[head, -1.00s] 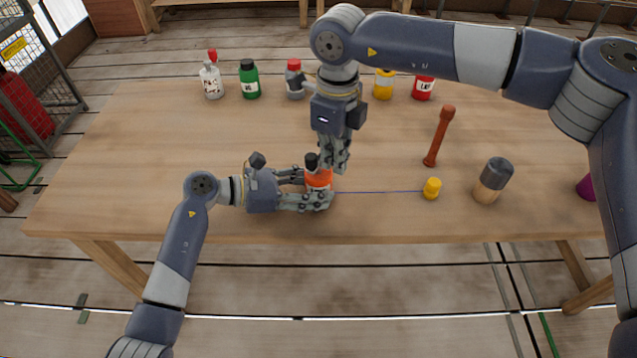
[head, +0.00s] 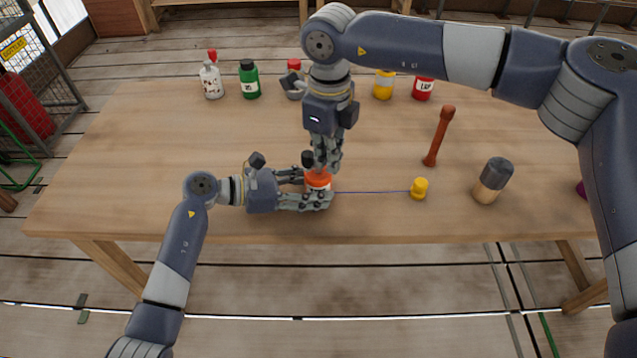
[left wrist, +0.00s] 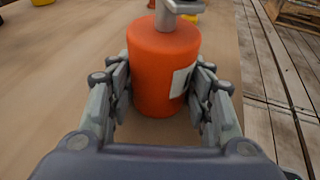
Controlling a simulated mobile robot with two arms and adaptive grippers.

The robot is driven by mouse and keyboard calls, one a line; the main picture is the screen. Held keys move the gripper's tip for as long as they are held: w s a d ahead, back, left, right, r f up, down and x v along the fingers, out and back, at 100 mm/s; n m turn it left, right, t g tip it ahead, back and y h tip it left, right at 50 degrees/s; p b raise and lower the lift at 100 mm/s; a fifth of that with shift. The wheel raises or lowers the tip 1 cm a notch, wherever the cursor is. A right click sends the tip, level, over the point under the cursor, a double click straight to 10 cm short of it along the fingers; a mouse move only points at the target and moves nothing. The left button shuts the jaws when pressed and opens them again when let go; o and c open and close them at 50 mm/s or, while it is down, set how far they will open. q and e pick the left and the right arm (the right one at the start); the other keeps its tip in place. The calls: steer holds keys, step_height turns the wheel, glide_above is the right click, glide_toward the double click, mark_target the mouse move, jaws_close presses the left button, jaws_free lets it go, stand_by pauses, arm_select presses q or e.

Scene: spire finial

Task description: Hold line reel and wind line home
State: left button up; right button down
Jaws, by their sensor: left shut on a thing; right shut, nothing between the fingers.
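The orange line reel (head: 318,180) stands upright on the table, and it also shows in the left wrist view (left wrist: 160,65) with a white label and a grey crank (left wrist: 178,8) on top. My left gripper (head: 318,190) is shut on the reel's sides. My right gripper (head: 328,168) points down just above the reel, its fingers shut and empty beside the crank's dark knob (head: 308,158); whether they touch it I cannot tell. A thin blue line (head: 375,192) runs right from the reel to a yellow bob (head: 419,189) on the table.
Several bottles, including a green one (head: 249,80) and a yellow one (head: 384,85), line the table's back. The table's left part is clear.

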steer(key=shift+s+a, duration=0.1)
steer(key=shift+a, duration=0.1)
steer(key=shift+s+a, duration=0.1)
steer(key=shift+a, duration=0.6)
stand_by(0.5)
steer(key=shift+a, duration=0.4)
steer(key=shift+s, duration=0.2)
stand_by(0.4)
step_height(320, 180, up, 7)
steer(key=shift+d, duration=0.15)
stand_by(0.6)
stand_by(0.4)
